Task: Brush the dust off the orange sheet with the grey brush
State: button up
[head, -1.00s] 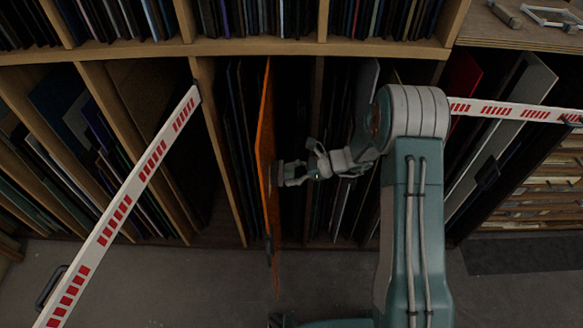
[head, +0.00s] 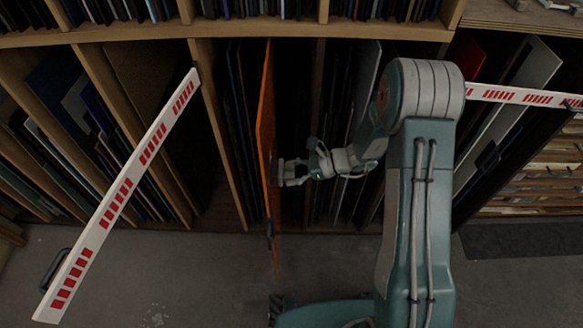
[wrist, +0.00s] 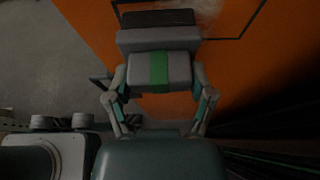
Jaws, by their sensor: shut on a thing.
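The orange sheet (head: 264,125) stands upright, nearly edge-on in the head view, jutting out of the rack. It fills much of the wrist view (wrist: 250,70). My gripper (head: 291,174) is just right of the sheet. In the wrist view my gripper (wrist: 158,88) is shut on the grey brush (wrist: 178,68), which has a green band. The brush's dark bristle end points at the sheet; I cannot tell whether it touches. A pale dusty smear (wrist: 206,14) shows on the sheet beyond the brush, next to a thin black outline.
Wooden rack dividers (head: 218,130) and dark upright sheets flank the orange sheet. A red-and-white barrier arm (head: 125,190) slants at the left; another (head: 520,96) crosses at the right. The grey floor (head: 190,275) in front is open, with a faint pale patch at lower left.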

aim_at(283, 181)
jog(key=shift+s+a+r, duration=0.1)
jog(key=shift+s+r, duration=0.35)
jog(key=shift+s, duration=0.35)
jog(key=shift+s+r, duration=0.45)
jog(key=shift+s, duration=0.35)
jog(key=w, duration=1.2)
jog(key=shift+d, duration=0.3)
jog(key=d, duration=0.6)
dwell(0.3)
jog(key=shift+s+d, duration=0.1)
jog(key=shift+d, duration=0.05)
jog(key=d, duration=0.2)
jog(key=shift+d, duration=0.35)
